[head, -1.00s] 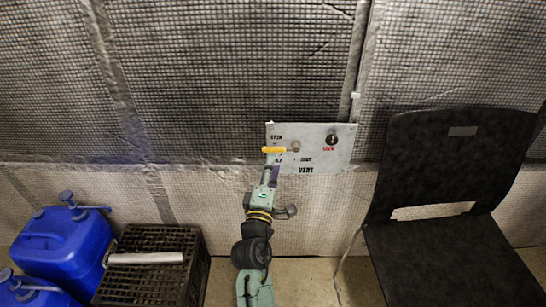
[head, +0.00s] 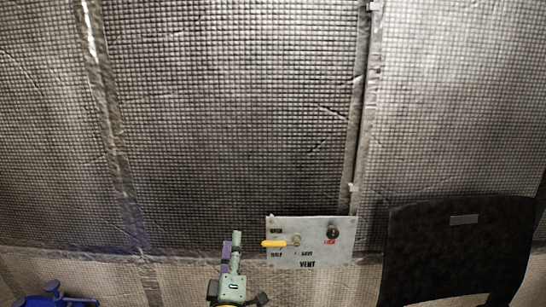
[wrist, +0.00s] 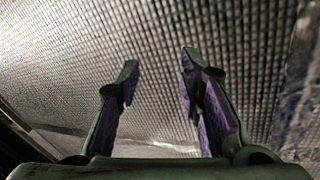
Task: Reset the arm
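My gripper (head: 232,240) is at the lower middle of the head view, pointing up, left of the vent panel and apart from its yellow handle in the picture. In the wrist view my gripper (wrist: 160,65) shows two green fingers with purple pads, spread apart with nothing between them. Behind them is only the quilted wall. The lower part of my arm is cut off by the bottom edge of the head view.
The grey vent panel (head: 285,257) on the wall carries a yellow handle (head: 273,244) pointing left and a dark lock knob (head: 333,232). A black chair (head: 455,250) stands at the right. The wall above is clear.

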